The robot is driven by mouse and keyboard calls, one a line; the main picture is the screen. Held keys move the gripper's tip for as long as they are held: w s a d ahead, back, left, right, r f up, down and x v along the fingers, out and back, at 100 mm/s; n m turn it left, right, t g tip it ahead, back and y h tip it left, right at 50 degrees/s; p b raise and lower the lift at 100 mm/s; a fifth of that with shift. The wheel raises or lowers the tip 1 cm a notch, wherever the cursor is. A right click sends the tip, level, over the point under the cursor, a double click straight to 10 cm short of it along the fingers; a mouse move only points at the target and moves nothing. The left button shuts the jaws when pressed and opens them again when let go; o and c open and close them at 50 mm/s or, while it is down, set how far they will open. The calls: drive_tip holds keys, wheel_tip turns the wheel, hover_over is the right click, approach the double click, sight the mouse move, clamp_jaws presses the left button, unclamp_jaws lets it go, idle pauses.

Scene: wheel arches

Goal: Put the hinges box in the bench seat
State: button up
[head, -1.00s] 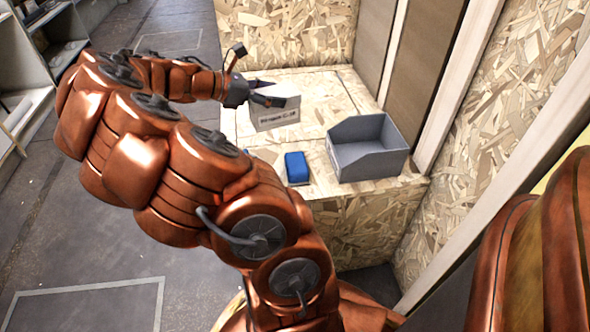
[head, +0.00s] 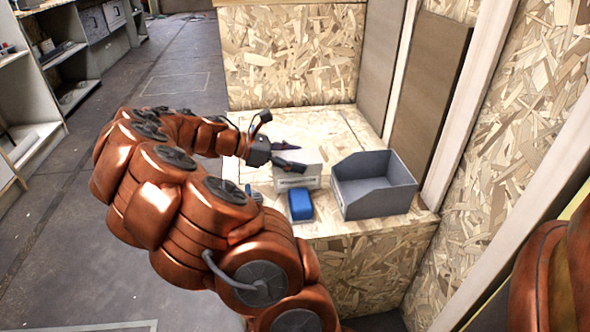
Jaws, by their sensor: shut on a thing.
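My gripper (head: 288,157) is shut on a pale box (head: 299,178), with its dark fingers at the box's top edge. The box is small and whitish-grey, with a marking on its front too small to read now. It looks upright, at the chipboard bench seat (head: 330,125), behind the blue item in the picture. I cannot tell whether its bottom touches the bench top. The fingers cover part of the box's top.
A grey open-fronted bin (head: 376,197) stands on the bench, right of the box. A blue item (head: 300,205) lies in front of the box, and a small dark-blue thing (head: 253,193) is partly hidden by my arm. Chipboard walls bound the bench behind and at right.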

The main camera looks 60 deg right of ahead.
wheel_tip(320, 180, down, 2)
drive_tip(key=shift+f+b, duration=0.1)
drive_tip(key=shift+b, duration=0.25)
drive_tip(key=o, duration=1.4)
drive_tip(key=p+v, duration=0.4)
drive_tip(key=v, duration=0.8)
drive_tip(key=shift+p, duration=0.35)
